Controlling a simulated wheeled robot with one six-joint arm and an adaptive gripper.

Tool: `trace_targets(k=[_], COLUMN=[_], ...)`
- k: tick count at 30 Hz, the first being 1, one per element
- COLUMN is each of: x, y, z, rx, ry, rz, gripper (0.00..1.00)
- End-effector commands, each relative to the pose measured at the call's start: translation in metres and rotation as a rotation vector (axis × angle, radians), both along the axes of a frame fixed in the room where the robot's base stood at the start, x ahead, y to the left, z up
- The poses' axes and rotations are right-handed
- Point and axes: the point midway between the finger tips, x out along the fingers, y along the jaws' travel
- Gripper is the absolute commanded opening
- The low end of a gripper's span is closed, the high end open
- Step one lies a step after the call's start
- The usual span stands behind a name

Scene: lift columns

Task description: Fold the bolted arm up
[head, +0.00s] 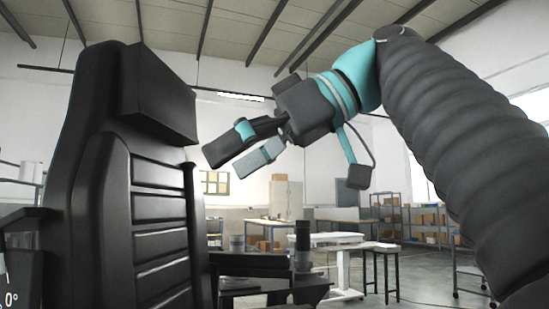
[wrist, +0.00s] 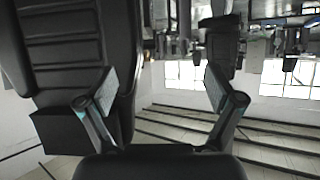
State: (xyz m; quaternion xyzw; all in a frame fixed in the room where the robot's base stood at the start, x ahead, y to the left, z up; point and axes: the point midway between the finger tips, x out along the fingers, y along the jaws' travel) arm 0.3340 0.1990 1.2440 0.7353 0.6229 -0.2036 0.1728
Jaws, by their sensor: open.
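A black high-backed chair (head: 150,190) with a headrest and padded ribs stands at the left of the head view. Its backrest also shows, upside down, at the left of the wrist view (wrist: 70,45). A dark armrest-like part (head: 25,215) is at the chair's left edge, above a "0°" mark. A dark horizontal part (head: 250,264) is low to the right of the chair. I cannot tell which part is the bolted arm. My gripper (head: 232,155) is open and empty, right of the headrest, pointing left and down. Its spread fingers show in the wrist view (wrist: 160,88).
Shelves with boxes (head: 425,225) line the back. A dark upright cylinder (head: 303,238) stands near the dark horizontal part. The air above my gripper is clear.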

Motion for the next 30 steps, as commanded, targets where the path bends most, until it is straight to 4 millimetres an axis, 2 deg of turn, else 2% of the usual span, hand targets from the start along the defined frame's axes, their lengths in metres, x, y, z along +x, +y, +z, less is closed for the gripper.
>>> trace_targets(k=[6,12,30], x=[-0.004,-0.007,-0.008], y=[-0.026,-0.042,-0.048], z=[0.0,0.0,0.0], rx=[0.0,0.0,0.001], ry=[0.0,0.0,-0.001], rz=[-0.004,-0.002,0.001], gripper=[0.92,0.92,0.92])
